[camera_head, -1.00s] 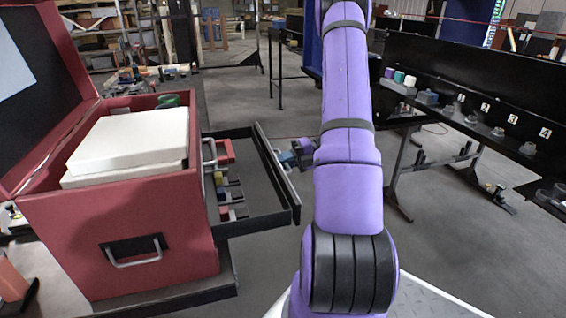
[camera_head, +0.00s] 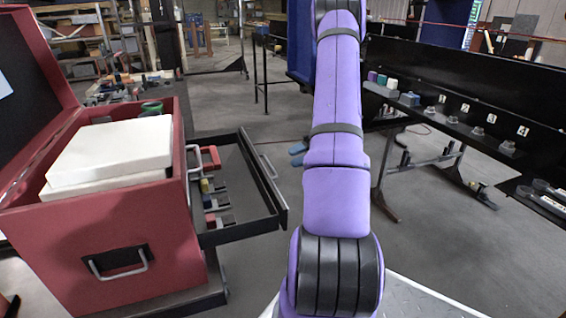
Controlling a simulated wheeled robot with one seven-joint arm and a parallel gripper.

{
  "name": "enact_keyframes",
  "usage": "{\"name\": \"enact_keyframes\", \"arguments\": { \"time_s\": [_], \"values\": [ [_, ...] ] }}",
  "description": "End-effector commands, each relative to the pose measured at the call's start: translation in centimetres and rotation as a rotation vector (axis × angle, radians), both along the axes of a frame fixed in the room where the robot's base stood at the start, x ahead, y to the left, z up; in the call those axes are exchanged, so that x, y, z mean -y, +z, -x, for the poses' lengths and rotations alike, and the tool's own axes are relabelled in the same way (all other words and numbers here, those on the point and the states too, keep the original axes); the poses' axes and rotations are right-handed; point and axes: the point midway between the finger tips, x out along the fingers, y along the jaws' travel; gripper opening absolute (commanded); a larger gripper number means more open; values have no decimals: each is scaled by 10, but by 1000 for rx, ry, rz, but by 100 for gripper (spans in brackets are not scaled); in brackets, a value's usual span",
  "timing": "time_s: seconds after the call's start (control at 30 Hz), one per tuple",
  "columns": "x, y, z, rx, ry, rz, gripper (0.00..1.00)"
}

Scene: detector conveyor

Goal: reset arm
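My purple arm rises through the middle of the view and hides most of my gripper (camera_head: 297,154). Only two blue fingertips show at the arm's left side, with a gap between them and nothing seen in it. They are to the right of the pulled-out drawer (camera_head: 281,200) and appear apart from its front handle (camera_head: 268,167).
The red toolbox (camera_head: 130,225) stands open at left, with white blocks (camera_head: 110,150) inside. The drawer holds several small tools. A black bench (camera_head: 470,135) with small parts runs along the right.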

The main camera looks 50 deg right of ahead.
Motion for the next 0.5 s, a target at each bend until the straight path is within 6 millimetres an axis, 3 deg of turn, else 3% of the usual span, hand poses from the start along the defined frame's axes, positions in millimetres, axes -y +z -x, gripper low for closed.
{"name": "enact_keyframes", "arguments": {
  "time_s": [0.2, 0.5],
  "values": [
    [13, 3, 9, 0, 0, 0, 37],
    [14, 3, 9, 0, 1, 0, 37]
  ]
}}
